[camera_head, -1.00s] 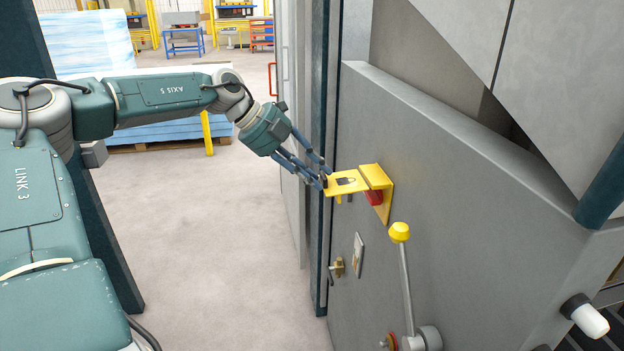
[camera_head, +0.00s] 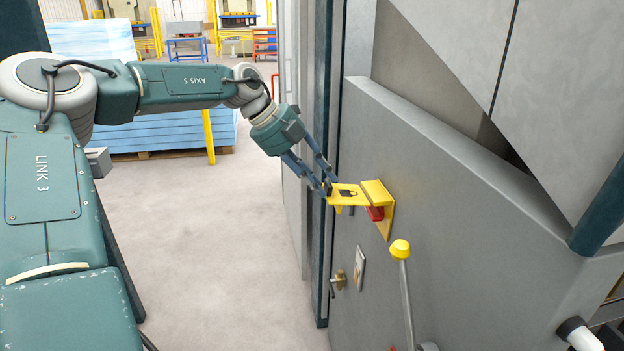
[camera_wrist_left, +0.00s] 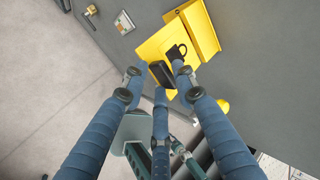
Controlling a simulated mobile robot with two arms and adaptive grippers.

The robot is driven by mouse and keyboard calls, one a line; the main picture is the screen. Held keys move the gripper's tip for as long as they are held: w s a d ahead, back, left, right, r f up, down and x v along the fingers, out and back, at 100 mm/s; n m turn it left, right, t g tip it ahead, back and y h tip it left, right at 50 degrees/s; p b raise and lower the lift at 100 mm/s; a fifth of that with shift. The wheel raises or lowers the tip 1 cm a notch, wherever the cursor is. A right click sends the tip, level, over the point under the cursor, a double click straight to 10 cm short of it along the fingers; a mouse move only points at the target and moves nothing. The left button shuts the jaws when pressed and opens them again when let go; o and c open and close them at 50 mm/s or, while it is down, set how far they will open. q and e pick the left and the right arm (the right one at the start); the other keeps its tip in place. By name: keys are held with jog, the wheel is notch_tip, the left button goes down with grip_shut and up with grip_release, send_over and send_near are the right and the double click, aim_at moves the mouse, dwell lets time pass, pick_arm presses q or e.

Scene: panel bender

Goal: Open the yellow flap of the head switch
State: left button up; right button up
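The yellow flap (camera_head: 346,193) with a black padlock mark stands out from the grey panel. Its yellow housing (camera_head: 380,190) is on the panel, and a red switch part (camera_head: 376,213) shows below. The wrist view shows the flap (camera_wrist_left: 160,43) from above. My left gripper (camera_head: 325,186) is at the flap's outer edge, its fingertips against or very close to it. In the wrist view, its fingertips (camera_wrist_left: 158,73) overlap that edge, with a dark pad between two outer fingers. I cannot tell whether they clamp the flap. My right gripper is not in view.
A lever with a yellow knob (camera_head: 400,249) rises from the panel below right of the flap. A key-like fitting (camera_head: 338,281) and a small plate (camera_head: 359,267) sit lower left. The floor (camera_head: 220,250) left of the machine is clear. A blue stack (camera_head: 170,134) stands behind.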

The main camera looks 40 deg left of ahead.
pick_arm(q)
jog(key=shift+w+d+r, duration=0.1)
jog(key=shift+w+d, duration=0.15)
jog(key=shift+d, duration=0.1)
jog(key=shift+s+r, duration=0.15)
jog(key=shift+r, duration=0.2)
jog(key=v, duration=0.7)
jog(key=a+v, duration=0.1)
jog(key=v, duration=0.3)
jog(key=shift+s+f, duration=0.1)
jog(key=shift+f, duration=0.05)
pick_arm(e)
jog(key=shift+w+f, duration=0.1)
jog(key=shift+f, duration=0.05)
pick_arm(q)
jog(key=shift+s+a, duration=0.15)
jog(key=shift+a, duration=0.1)
jog(key=shift+o, duration=0.3)
